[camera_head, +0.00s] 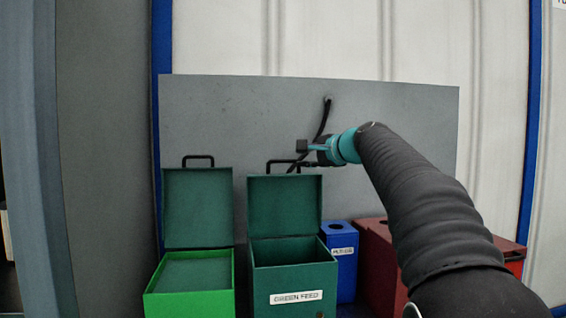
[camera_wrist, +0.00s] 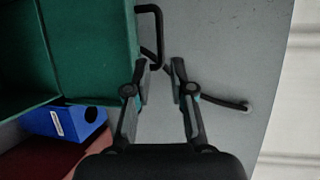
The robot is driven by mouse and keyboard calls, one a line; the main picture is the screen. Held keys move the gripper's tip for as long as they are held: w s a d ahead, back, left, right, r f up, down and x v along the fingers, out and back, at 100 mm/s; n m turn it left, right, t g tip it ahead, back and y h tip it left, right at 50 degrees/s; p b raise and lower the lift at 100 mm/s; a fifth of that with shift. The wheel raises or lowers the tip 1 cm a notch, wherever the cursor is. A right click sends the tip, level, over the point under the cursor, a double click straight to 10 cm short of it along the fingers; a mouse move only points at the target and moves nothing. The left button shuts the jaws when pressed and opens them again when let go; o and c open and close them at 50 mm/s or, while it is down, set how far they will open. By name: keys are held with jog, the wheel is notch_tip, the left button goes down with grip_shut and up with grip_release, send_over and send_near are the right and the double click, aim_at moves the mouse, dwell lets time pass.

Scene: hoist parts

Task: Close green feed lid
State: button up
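The green feed box (camera_head: 295,280) is dark green with a white "GREEN FEED" label and stands at the centre of the head view. Its lid (camera_head: 284,205) stands open, upright behind the box; the lid also fills the upper left of the wrist view (camera_wrist: 85,45). A black bar handle (camera_head: 283,161) sits on the lid's top edge and shows in the wrist view (camera_wrist: 158,35). My gripper (camera_head: 301,157) is at the handle's right end. In the wrist view its fingers (camera_wrist: 160,68) are apart, with the handle's near end at the gap; contact cannot be told.
A bright green box (camera_head: 190,303) with its own open lid (camera_head: 197,208) stands on the left. A blue box (camera_head: 342,262) and dark red boxes (camera_head: 378,262) stand on the right under my arm. A grey panel (camera_head: 240,115) rises close behind.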

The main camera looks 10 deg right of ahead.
aim_at(284, 162)
jog(key=p+x, duration=0.2)
jog(key=x, duration=0.9)
grip_shut()
jog(key=shift+s, duration=0.1)
